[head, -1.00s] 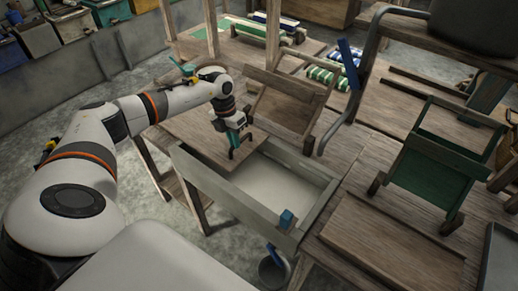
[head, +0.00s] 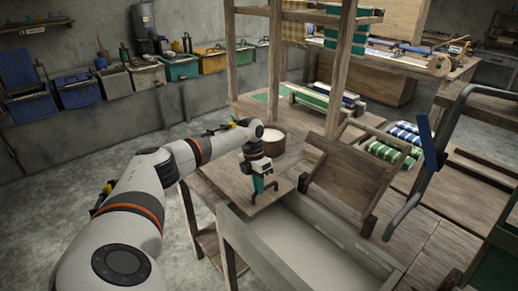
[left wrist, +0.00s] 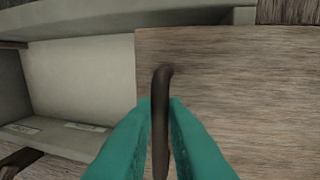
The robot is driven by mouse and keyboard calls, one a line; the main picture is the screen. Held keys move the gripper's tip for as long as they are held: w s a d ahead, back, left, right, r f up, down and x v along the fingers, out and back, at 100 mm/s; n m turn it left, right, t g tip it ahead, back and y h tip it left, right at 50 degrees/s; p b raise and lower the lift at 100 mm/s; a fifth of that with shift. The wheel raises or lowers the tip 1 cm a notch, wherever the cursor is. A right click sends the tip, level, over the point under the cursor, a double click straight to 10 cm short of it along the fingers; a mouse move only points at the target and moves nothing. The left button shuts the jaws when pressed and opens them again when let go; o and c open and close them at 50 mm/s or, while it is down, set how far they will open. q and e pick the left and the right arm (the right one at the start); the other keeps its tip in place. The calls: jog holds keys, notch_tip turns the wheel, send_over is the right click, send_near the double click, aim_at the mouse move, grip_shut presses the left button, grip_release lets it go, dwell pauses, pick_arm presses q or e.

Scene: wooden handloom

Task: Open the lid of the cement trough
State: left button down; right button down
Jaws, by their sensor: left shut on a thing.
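The cement trough (head: 318,244) is a long grey box at the lower middle of the head view. Its pale inside lies exposed over most of its length. The lid (head: 224,179) is a flat wooden board at the trough's left end, reaching out past that end. My left gripper (head: 259,190) points down at the lid and is shut on its dark, bent handle (left wrist: 161,95). In the left wrist view the teal fingers stand on both sides of the handle, with the lid's wood grain (left wrist: 235,80) to the right. My right gripper is out of view.
A round bowl with pale contents (head: 271,141) stands behind my left gripper. A tilted wooden frame (head: 345,175) stands beside the trough. Loom posts (head: 275,60) rise behind. A bent metal bar with a blue part (head: 428,143) is at right. Open floor lies at left.

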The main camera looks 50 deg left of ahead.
pick_arm(q)
jog(key=c, duration=1.5)
grip_release()
jog(key=shift+d, duration=0.1)
jog(key=shift+o, duration=0.2)
notch_tip(320, 180, up, 12)
jog(key=a+b, duration=0.1)
jog(key=a, duration=0.1)
jog(key=shift+a, duration=0.2)
jog(key=shift+f, duration=0.2)
